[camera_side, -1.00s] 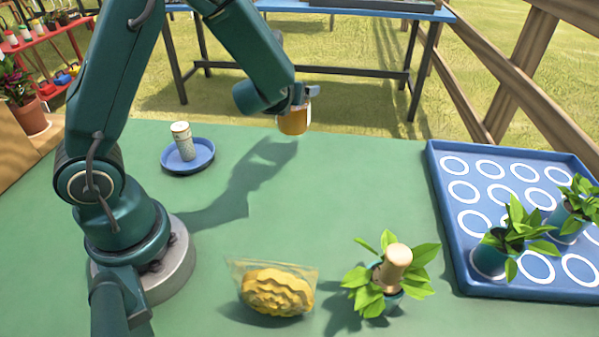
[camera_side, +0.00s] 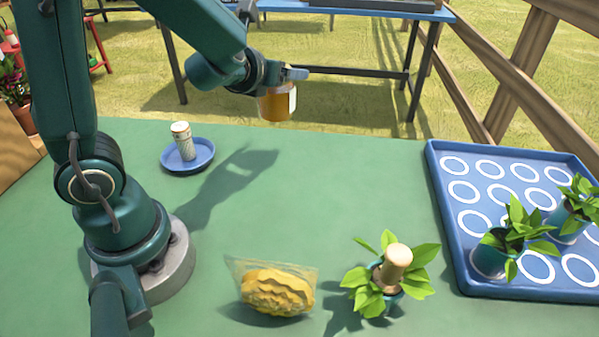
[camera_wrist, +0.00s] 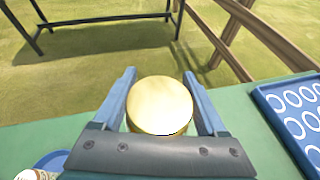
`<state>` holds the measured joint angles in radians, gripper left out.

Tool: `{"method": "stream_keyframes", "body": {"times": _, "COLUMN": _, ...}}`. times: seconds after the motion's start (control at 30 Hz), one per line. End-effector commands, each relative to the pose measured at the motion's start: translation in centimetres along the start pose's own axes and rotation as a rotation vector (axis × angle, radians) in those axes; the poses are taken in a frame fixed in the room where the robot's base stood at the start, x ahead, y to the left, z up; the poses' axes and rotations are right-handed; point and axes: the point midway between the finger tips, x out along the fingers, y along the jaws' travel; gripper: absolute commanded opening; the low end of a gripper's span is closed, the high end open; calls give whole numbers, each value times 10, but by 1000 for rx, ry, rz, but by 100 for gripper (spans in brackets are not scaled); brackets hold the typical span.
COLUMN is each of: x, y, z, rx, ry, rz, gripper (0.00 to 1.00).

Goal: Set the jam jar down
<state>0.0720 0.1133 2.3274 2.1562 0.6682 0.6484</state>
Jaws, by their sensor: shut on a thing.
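The jam jar (camera_side: 276,104) is amber with a pale label on its right side. It is held in the air above the far part of the green table in the side view. In the wrist view its round golden lid (camera_wrist: 159,105) sits between the two blue fingers. My gripper (camera_side: 288,74) is shut on the jar near its top; it also shows in the wrist view (camera_wrist: 160,98). The jar's underside is clear of the table.
A blue saucer (camera_side: 202,160) holds a patterned shaker (camera_side: 183,142). In front are a bag of yellow pasta-like pieces (camera_side: 277,291) and a potted plant (camera_side: 368,297) with a wooden-topped thing in it. A blue tray (camera_side: 437,165) with ringed spots holds two potted plants. The table's middle is clear.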

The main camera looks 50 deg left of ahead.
Motion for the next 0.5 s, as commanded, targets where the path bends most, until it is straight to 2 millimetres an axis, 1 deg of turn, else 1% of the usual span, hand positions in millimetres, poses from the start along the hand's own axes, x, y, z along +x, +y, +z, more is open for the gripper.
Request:
{"method": "stream_keyframes", "body": {"times": 0.03, "x": -6, "y": -20, "z": 0, "rx": 15, "ry": -5, "rz": -46, "gripper": 0}}
{"method": "stream_keyframes", "body": {"times": 0.1, "x": -14, "y": -42, "z": -3, "rx": 31, "ry": -4, "rz": -96, "gripper": 0}}
{"method": "stream_keyframes", "body": {"times": 0.2, "x": -25, "y": -68, "z": -7, "rx": 49, "ry": -2, "rz": -159, "gripper": 0}}
{"method": "stream_keyframes", "body": {"times": 0.3, "x": -35, "y": -87, "z": -10, "rx": 63, "ry": -1, "rz": -211, "gripper": 0}}
{"method": "stream_keyframes", "body": {"times": 0.5, "x": -43, "y": -107, "z": -15, "rx": 81, "ry": -2, "rz": -263, "gripper": 0}}
